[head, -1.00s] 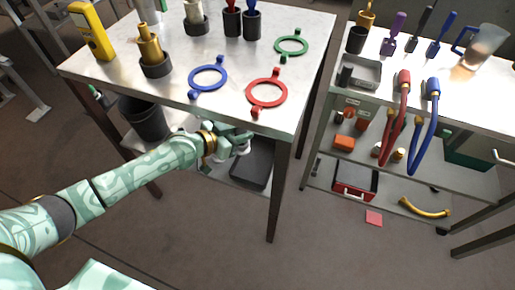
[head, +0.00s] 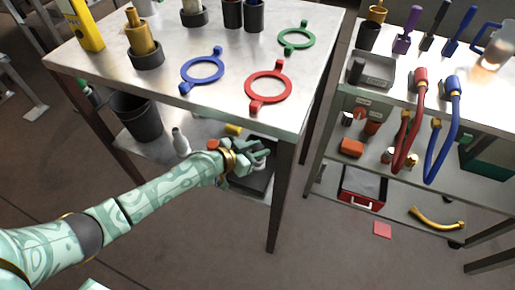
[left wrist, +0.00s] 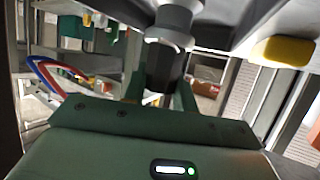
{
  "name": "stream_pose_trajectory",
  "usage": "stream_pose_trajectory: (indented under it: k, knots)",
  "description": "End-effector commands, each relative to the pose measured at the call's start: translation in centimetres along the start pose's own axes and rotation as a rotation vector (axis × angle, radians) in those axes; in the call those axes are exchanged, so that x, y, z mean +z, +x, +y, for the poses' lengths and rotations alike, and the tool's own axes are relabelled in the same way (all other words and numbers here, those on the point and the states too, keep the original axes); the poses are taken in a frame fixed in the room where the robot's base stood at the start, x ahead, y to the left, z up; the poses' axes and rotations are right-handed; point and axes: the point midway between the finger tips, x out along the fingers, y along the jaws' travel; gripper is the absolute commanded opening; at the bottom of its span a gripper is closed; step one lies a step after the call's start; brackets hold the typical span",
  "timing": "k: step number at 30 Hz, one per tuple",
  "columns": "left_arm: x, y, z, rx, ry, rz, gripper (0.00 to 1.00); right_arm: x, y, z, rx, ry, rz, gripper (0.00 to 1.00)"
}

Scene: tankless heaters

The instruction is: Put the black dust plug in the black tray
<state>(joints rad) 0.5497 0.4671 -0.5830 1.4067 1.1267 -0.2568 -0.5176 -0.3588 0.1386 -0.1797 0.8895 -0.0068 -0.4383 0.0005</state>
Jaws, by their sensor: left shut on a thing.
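My left gripper (head: 262,156) reaches under the steel table's top, above the black tray (head: 259,184) on the lower shelf. The gripper and forearm hide part of that tray. In the left wrist view, the green fingers (left wrist: 163,88) are shut on a dark, roughly cylindrical piece, which looks like the black dust plug (left wrist: 163,62). A grey metal part (left wrist: 173,22) shows just beyond it; I cannot tell whether they touch. The held piece is hard to make out in the head view. My right gripper is not in view.
The table top (head: 225,110) overhangs the shelf, and a table leg (head: 281,195) stands right of the gripper. A black bin (head: 137,117), a grey bottle (head: 180,141) and a yellow item (head: 233,129) are left of or behind the tray. A cart with hoses stands at right.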

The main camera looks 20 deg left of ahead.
Motion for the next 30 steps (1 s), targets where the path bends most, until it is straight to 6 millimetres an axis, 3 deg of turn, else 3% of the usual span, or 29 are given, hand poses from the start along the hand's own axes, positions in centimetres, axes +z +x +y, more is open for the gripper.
stream_pose_trajectory:
  k: [1, 2, 3, 4, 14, 30]
  knots:
    - [0.3, 0.1, 0.0, 0.0, 0.0, -0.001, 0.01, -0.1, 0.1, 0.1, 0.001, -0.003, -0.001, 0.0]
    - [0.2, 0.1, 0.0, 0.0, 0.0, -0.001, 0.36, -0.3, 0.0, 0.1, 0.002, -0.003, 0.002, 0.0]
    - [0.1, 0.1, 0.0, 0.0, 0.0, -0.001, 0.47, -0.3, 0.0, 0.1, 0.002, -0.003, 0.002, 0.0]
    - [0.1, 0.1, 0.0, 0.0, 0.0, 0.0, 0.5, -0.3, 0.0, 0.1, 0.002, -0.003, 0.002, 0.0]
    - [-0.3, -0.1, 0.0, 0.0, 0.0, 0.001, 0.5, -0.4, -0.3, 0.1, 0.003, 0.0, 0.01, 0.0]
    - [-0.3, -10.9, 0.0, -0.001, 0.002, 0.0, 0.5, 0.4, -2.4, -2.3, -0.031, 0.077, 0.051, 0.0]
